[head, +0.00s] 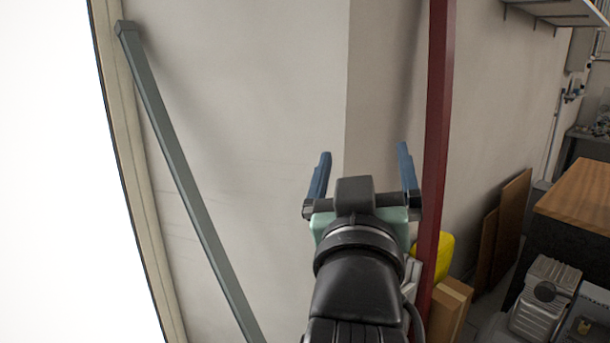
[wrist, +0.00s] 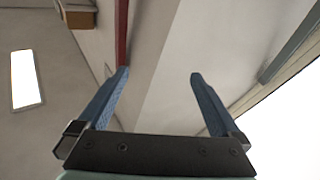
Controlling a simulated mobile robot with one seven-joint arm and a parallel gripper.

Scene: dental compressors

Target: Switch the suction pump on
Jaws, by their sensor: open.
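My gripper (head: 362,170) is raised in the middle of the head view, in front of a bare wall. Its two blue fingers are spread apart with nothing between them. In the wrist view the open fingers (wrist: 158,75) also frame only wall. I cannot make out a suction pump or its switch for certain. A grey machine (head: 545,297) stands low at the right edge of the head view, beside a dark unit, partly cut off by the frame. I cannot tell whether it is the pump.
A dark red post (head: 437,130) stands just right of my gripper. A grey bar (head: 185,180) slants across the wall at left. Boxes (head: 450,305) and a yellow object (head: 445,255) sit low behind the arm. A wooden-topped counter (head: 580,190) and leaning boards (head: 512,225) are at right.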

